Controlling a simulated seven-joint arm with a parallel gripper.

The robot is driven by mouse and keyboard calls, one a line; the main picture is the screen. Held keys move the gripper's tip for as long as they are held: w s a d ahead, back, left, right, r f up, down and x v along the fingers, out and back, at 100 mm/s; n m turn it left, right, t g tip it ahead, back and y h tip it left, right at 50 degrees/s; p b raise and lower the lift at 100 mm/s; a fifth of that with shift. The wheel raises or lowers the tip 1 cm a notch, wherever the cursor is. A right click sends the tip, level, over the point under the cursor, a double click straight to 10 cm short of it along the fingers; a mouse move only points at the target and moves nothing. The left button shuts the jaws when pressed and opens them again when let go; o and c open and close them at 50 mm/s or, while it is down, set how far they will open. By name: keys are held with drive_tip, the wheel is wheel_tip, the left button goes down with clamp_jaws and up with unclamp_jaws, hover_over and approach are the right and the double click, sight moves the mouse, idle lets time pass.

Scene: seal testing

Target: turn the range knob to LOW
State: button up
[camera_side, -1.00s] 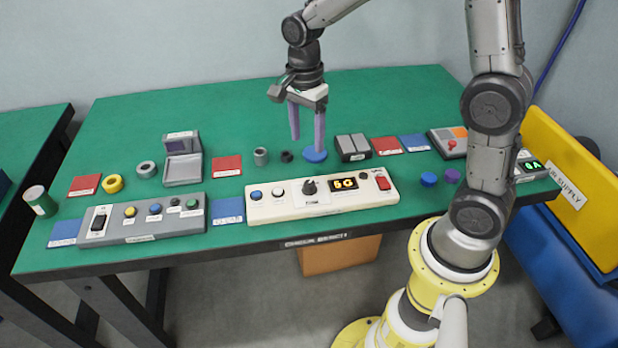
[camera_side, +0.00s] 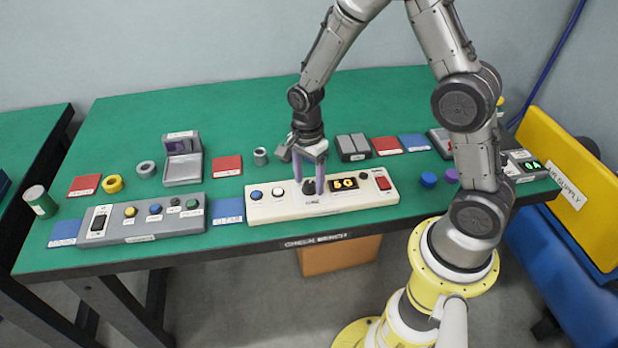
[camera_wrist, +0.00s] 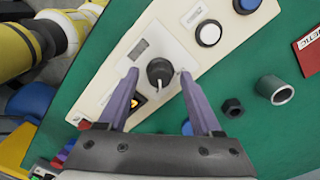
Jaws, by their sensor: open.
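The range knob is the black knob (camera_side: 309,187) near the middle of the white panel (camera_side: 265,210), left of the lit display (camera_side: 344,184). In the wrist view the knob (camera_wrist: 159,72) carries a pale pointer line that runs toward the gripper's palm. The lettering beside it is too small to read. My gripper (camera_side: 310,188) is open above the panel, pointing down. In the wrist view its two purple fingers (camera_wrist: 160,77) stand on either side of the knob, with gaps to it. I cannot tell how far the fingertips are above the panel.
The white panel also has a blue button (camera_side: 256,194), a white button (camera_side: 278,192) and a red switch (camera_side: 382,183). A grey panel (camera_side: 150,230) stands to the left.

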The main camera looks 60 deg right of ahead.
clamp_jaws()
idle(0.5)
drive_tip(key=n, duration=0.8)
drive_tip(key=shift+n, duration=0.3)
drive_tip(key=n, duration=0.3)
drive_tip(key=shift+r, duration=0.1)
drive_tip(key=shift+n, duration=2.1)
